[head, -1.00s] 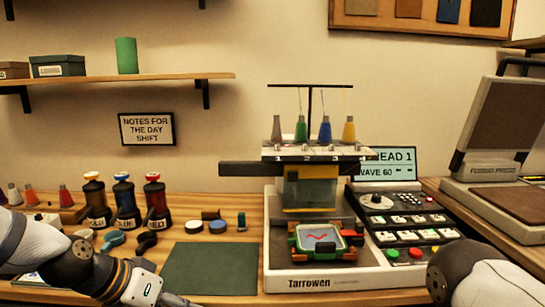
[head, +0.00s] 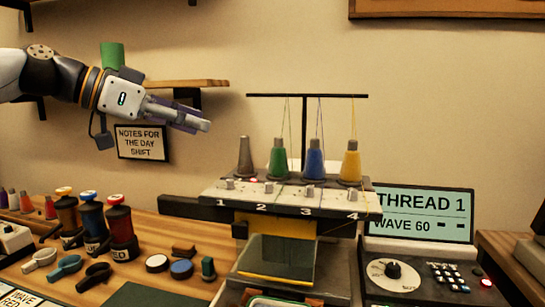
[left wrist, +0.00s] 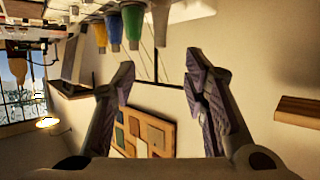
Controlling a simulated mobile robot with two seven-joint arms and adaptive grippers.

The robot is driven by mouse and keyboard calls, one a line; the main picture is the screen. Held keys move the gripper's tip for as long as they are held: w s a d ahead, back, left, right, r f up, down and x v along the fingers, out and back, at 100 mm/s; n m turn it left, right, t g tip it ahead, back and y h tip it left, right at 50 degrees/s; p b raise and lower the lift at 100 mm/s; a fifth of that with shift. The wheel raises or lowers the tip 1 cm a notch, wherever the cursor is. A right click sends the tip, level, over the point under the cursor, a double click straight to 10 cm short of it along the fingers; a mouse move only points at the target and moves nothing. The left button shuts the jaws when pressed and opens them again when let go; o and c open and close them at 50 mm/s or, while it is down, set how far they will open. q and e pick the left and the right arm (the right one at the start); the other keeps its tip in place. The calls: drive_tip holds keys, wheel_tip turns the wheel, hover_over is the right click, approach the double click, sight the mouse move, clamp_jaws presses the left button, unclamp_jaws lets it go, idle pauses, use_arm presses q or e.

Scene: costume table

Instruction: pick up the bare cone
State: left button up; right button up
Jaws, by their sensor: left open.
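The bare cone (head: 244,158) is grey with no thread on it. It stands upright at position 1, leftmost on the embroidery machine's shelf (head: 290,198). Green (head: 278,160), blue (head: 315,160) and yellow (head: 351,163) cones stand to its right. My left gripper (head: 201,123) is up and left of the bare cone, apart from it, in front of the wall. In the left wrist view, the left gripper (left wrist: 160,70) is open and empty; the bare cone (left wrist: 160,20) appears upside down at the top, beyond the fingers. My right gripper is out of view.
A thread rail (head: 306,96) with hanging threads spans above the cones. A wall shelf (head: 190,83) with a green cylinder (head: 111,56) is behind my left arm. Thread bottles (head: 120,226) stand on the table at left. A display (head: 422,214) stands at right.

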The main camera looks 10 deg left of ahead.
sight(245, 136)
use_arm(q)
drive_tip(key=b+x, duration=0.1)
drive_tip(key=x, duration=1)
drive_tip(key=shift+w+d, duration=0.2)
drive_tip(key=shift+s+a, duration=0.1)
drive_tip(key=shift+c, duration=0.5)
drive_tip(key=c, duration=0.8)
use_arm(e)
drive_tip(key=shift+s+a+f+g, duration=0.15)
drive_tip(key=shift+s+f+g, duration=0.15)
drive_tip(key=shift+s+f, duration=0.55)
